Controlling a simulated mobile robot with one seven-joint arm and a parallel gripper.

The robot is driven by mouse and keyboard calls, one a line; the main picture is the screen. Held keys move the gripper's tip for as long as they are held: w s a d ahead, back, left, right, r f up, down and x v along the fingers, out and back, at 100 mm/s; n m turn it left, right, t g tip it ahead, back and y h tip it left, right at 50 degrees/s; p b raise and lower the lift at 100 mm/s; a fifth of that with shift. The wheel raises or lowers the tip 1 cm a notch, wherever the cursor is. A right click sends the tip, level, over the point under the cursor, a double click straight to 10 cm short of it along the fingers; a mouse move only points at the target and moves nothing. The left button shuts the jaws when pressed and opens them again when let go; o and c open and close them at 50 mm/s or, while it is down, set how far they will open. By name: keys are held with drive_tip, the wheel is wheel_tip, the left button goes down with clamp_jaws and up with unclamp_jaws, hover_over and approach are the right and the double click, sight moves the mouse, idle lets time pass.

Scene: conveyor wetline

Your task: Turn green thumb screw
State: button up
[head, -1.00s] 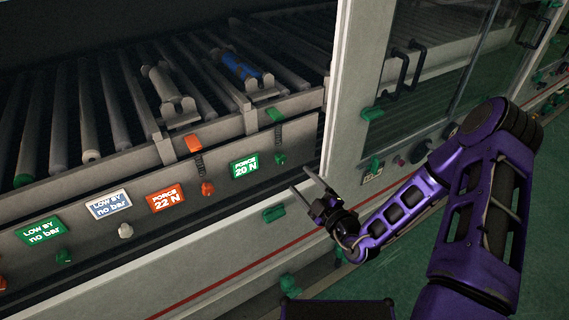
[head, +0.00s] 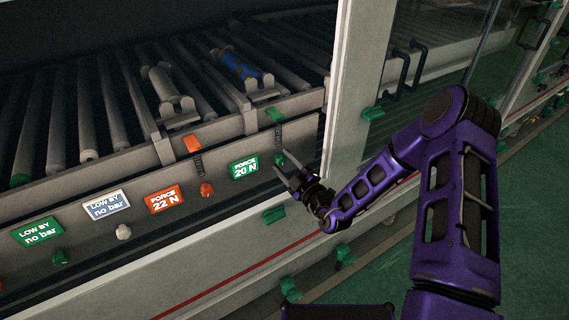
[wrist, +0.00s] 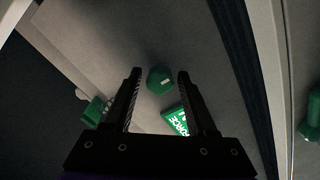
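The green thumb screw (head: 279,160) sits on the grey front panel, right of the green "FORCE 20 N" label (head: 244,167). My gripper (head: 284,165) is open, its fingertips close to this screw. In the wrist view the screw (wrist: 160,80) is a round green knob that appears between the two open fingertips (wrist: 159,72), with a gap on each side. I cannot tell whether the tips reach past its face. The label (wrist: 177,122) shows partly behind the right finger. Another green thumb screw (head: 60,257) is below the green "LOW BY no bar" label (head: 40,232).
A green block (head: 275,115) with a dark spring hangs just above the screw. An orange thumb screw (head: 206,190) and a white one (head: 124,232) are farther left. A pale post (head: 350,80) stands to the right. A green fitting (head: 274,215) is on the lower ledge.

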clamp_jaws()
